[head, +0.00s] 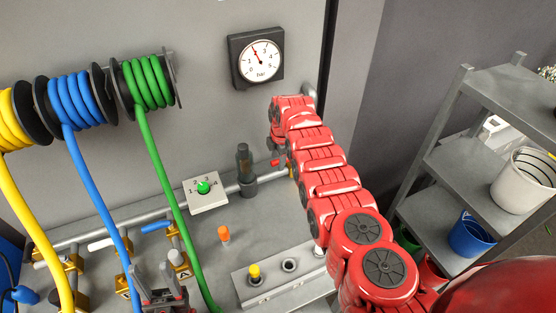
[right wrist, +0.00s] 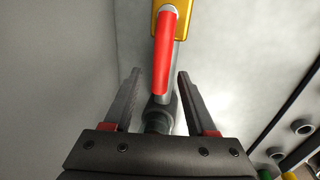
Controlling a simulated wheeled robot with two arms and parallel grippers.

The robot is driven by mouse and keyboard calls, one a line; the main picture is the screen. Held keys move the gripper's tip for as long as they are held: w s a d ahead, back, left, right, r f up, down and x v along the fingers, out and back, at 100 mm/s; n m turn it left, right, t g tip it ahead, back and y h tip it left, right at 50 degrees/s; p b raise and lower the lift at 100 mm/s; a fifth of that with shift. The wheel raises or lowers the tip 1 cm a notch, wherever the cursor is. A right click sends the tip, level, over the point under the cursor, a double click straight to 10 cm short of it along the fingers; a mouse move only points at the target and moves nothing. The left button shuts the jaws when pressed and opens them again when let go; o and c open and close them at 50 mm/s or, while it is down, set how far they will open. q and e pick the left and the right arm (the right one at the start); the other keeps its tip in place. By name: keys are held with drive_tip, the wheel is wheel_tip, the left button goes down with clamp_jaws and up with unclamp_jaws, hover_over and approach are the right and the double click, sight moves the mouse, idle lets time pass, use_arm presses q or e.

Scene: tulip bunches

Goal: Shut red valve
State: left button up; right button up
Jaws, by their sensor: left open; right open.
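The red valve's handle (right wrist: 165,52) shows in the right wrist view, running down the picture from a yellow valve body (right wrist: 186,18) along a grey pipe. My right gripper (right wrist: 160,76) is open and empty. The handle's lower end shows between its fingertips, with gaps on both sides; I cannot tell the depth between them. My left gripper (head: 158,278) is open at the bottom, near the hoses.
A yellow hose (head: 35,235), a blue hose (head: 90,210) and a green hose (head: 165,180) hang down in front. A gauge (head: 256,58) is on the wall, with a dial box (head: 205,194) below. Metal shelves (head: 470,170) stand at right.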

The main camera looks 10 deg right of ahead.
clamp_jaws()
idle(1.3)
